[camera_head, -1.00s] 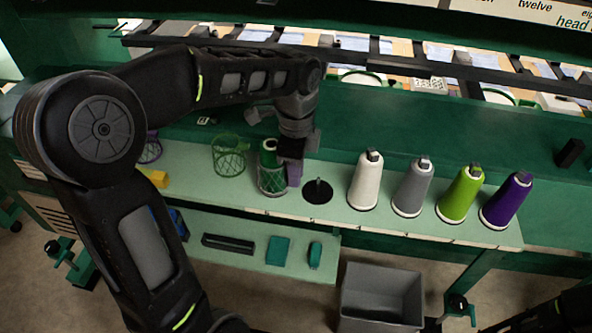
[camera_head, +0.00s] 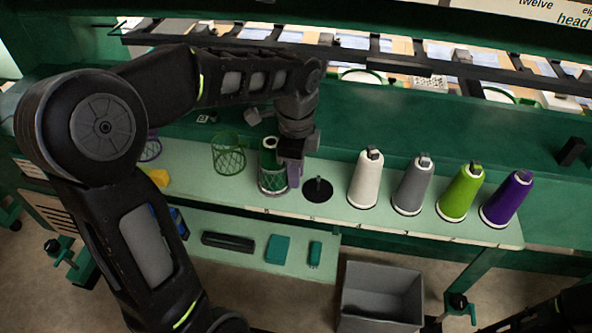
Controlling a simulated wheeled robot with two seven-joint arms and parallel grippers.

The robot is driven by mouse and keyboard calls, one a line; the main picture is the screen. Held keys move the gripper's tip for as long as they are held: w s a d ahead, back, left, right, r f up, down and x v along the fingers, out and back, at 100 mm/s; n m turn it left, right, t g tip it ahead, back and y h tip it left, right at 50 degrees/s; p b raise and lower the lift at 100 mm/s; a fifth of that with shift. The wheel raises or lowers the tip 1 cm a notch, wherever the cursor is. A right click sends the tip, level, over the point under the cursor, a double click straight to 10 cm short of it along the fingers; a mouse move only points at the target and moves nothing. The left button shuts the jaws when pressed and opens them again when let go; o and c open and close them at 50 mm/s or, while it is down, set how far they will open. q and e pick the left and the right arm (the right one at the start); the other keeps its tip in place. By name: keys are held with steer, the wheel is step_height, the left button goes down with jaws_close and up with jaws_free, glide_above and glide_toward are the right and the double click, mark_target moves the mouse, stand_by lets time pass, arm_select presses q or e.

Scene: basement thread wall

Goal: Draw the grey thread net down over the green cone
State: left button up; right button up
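A dark green cone (camera_head: 269,158) with a pale top stands on the shelf left of the black disc. The grey thread net (camera_head: 272,186) is around its lower part, and the cone's top shows above the net's rim. My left gripper (camera_head: 294,173) points down at the right side of the net and cone, its purple finger against or just beside the net's rim. The gripper's body and the small view hide whether the fingers are closed on the rim. My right gripper is out of view; only a dark part of my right arm shows at bottom right.
A green net (camera_head: 228,155) and a purple net (camera_head: 150,148) stand to the left, near a yellow block (camera_head: 157,177). White (camera_head: 366,182), grey (camera_head: 412,188), lime green (camera_head: 459,195) and purple (camera_head: 505,202) cones stand right of the black disc (camera_head: 318,190). A grey bin (camera_head: 381,292) is below.

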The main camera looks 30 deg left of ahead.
arm_select(q)
steer(key=o, duration=0.4)
step_height(320, 180, up, 8)
steer(key=shift+f, duration=0.1)
stand_by(0.5)
stand_by(0.4)
